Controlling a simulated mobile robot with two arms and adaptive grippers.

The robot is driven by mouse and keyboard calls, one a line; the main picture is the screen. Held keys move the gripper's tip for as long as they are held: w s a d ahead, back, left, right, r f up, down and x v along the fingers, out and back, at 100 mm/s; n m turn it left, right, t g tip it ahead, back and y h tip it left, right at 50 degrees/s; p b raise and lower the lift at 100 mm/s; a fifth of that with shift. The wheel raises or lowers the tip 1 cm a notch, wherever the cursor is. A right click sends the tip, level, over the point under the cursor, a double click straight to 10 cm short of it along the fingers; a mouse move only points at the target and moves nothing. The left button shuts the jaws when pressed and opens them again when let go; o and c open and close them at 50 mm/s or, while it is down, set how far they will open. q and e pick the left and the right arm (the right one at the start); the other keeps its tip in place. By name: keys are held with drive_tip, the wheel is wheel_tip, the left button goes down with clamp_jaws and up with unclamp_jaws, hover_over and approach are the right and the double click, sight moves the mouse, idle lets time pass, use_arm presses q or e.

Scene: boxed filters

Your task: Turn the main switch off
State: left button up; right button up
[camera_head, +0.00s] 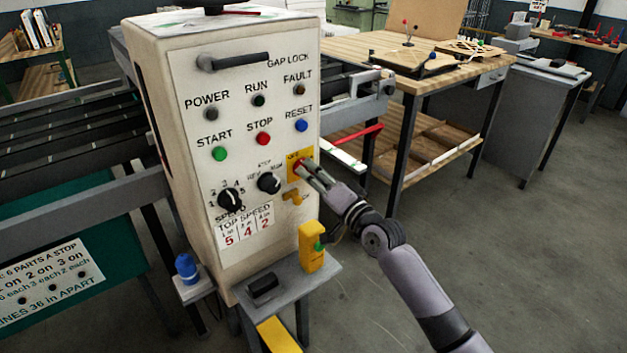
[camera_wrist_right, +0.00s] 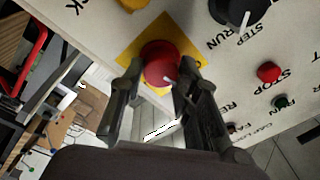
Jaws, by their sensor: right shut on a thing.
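The main switch is a red rotary knob (camera_head: 299,164) on a yellow plate (camera_head: 293,172) at the right edge of the control panel (camera_head: 190,150). In the right wrist view the red knob (camera_wrist_right: 160,63) shows a white pointer mark and sits on the yellow plate (camera_wrist_right: 130,50). My right gripper (camera_head: 307,167) reaches in from the right, and its two fingers (camera_wrist_right: 155,80) are on either side of the red knob, shut on it. In the head view the fingers partly cover the knob and plate. My left gripper is in neither view.
Next to the knob are a black step/run selector (camera_head: 268,183) and a black speed dial (camera_head: 230,199). A yellow hasp (camera_head: 292,197) sits just below the plate. A yellow device (camera_head: 311,247) stands on a small shelf beneath. A wooden workbench (camera_head: 375,50) stands behind right.

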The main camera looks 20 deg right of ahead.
drive_tip(key=shift+f+n, duration=0.15)
drive_tip(key=shift+n, duration=1.05)
drive_tip(key=shift+b, duration=0.3)
drive_tip(key=o, duration=1.2)
drive_tip(key=shift+c, duration=0.2)
drive_tip(key=shift+s, duration=0.1)
drive_tip(key=r+v, duration=0.1)
drive_tip(key=v, duration=1)
drive_tip(key=shift+s+d+f, duration=0.3)
drive_tip(key=shift+s+f, duration=0.05)
